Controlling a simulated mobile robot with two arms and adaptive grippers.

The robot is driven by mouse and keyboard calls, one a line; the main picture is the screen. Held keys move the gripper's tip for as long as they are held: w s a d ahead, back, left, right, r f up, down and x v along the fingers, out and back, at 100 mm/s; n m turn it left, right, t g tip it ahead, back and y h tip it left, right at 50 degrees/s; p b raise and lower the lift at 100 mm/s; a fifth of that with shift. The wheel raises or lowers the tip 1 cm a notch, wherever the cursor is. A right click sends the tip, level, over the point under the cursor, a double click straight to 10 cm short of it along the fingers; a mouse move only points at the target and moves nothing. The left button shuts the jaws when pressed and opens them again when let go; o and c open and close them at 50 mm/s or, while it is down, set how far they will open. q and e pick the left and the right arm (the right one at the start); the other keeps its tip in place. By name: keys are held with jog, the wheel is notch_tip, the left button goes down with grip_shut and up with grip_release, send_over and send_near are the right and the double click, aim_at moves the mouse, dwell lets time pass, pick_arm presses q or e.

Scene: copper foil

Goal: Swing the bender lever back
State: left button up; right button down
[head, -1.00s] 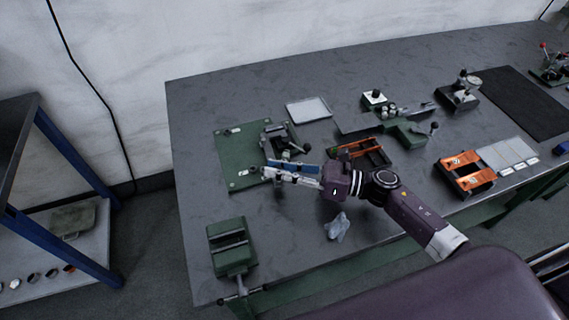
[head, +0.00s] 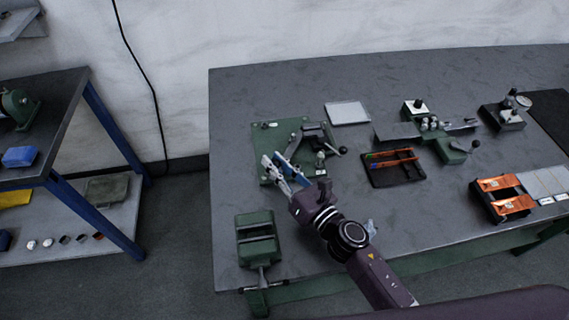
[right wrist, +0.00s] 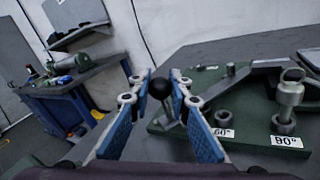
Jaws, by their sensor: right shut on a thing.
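The bender is a green plate (head: 268,140) with a dark arm mechanism (head: 314,132), on the left part of the bench. In the right wrist view its edge (right wrist: 240,140) carries "60°" and "90°" labels and metal pins. My right gripper (head: 276,160) is over the plate's front left side, its blue-padded fingers pointing away to the upper left. In the right wrist view, the lever's black ball knob (right wrist: 160,88) sits between the fingertips, which are shut on it; a short rod runs down from it. My left gripper is out of view.
A green vise (head: 257,240) stands at the bench's front left. Another black-knobbed handle (head: 342,150) sticks out right of the bender. A black tray (head: 398,178) and a pale sheet (head: 347,113) lie nearby. A blue-legged shelf (head: 95,170) stands left across a gap.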

dwell(0.3)
jog(key=c, duration=1.8)
grip_release()
jog(key=v, duration=1.2)
jog(key=shift+a, duration=0.1)
jog(key=shift+c, duration=0.2)
